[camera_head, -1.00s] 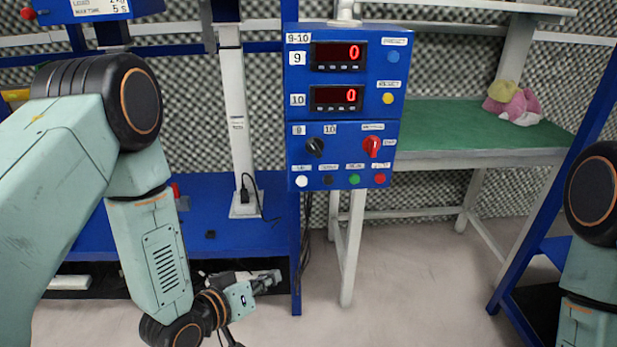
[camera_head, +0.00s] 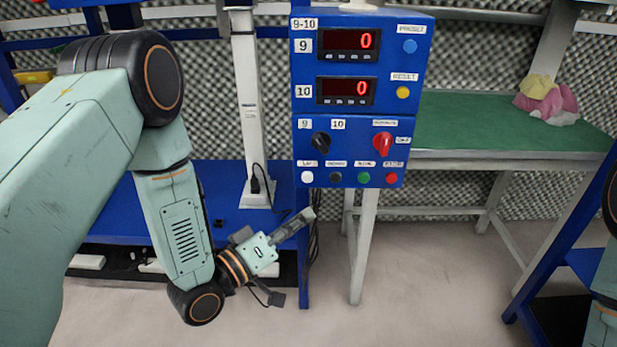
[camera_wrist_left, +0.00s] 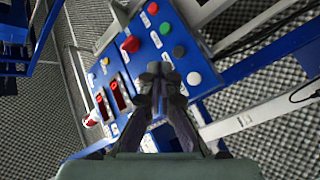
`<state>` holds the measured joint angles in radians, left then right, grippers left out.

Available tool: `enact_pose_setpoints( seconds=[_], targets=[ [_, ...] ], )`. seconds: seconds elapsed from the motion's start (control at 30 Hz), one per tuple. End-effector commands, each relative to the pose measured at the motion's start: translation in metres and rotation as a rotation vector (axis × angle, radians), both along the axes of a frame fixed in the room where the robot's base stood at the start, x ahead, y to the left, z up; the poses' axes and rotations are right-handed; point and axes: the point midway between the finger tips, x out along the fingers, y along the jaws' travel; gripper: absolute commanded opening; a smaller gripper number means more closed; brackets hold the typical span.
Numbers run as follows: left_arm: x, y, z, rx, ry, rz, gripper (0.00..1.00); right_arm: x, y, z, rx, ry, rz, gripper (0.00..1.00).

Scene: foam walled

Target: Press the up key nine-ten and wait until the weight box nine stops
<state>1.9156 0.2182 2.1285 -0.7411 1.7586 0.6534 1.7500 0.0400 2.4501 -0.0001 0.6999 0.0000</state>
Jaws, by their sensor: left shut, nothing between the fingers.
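The blue control panel labelled 9-10 (camera_head: 420,60) faces me in the head view. The white up key (camera_head: 307,177) is the leftmost of the bottom row of buttons. It also shows in the left wrist view (camera_wrist_left: 194,78), to the right of the fingertips. The display for nine (camera_head: 347,41) reads 0. My left gripper (camera_head: 308,214) is shut and empty, its tips below the up key in the head view and apart from it. In the left wrist view the shut fingers (camera_wrist_left: 160,72) cover part of the panel. The right gripper is out of view. I cannot identify weight box nine.
Display 10 (camera_head: 345,89) also reads 0. Black (camera_head: 335,177), green (camera_head: 364,178) and red (camera_head: 392,179) buttons sit beside the up key, with black (camera_head: 321,143) and red (camera_head: 382,143) knobs above. A green-topped table (camera_head: 480,125) stands behind on the right.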

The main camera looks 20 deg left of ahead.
Motion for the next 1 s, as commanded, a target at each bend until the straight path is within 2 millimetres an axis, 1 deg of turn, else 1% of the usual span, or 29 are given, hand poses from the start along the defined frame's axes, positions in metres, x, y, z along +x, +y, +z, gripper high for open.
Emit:
enact_pose_setpoints(
  seconds=[0.13,0.23,0.6,0.73,0.9,1.0],
  targets=[
    [0.005,0.000,0.000,0.001,-0.002,0.000,0.00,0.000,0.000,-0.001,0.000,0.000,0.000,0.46],
    [0.013,0.002,0.000,0.002,-0.003,0.000,0.00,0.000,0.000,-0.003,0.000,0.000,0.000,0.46],
    [0.061,0.013,-0.001,0.004,-0.004,0.000,0.00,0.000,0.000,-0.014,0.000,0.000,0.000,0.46],
    [0.074,0.017,-0.001,0.003,-0.003,0.000,0.00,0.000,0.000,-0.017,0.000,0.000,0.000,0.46],
    [0.085,0.020,-0.001,0.003,-0.002,-0.001,0.00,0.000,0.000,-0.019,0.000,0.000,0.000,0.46],
    [0.088,0.021,0.000,0.002,0.000,-0.001,0.00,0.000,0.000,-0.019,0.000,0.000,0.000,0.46]
  ],
)
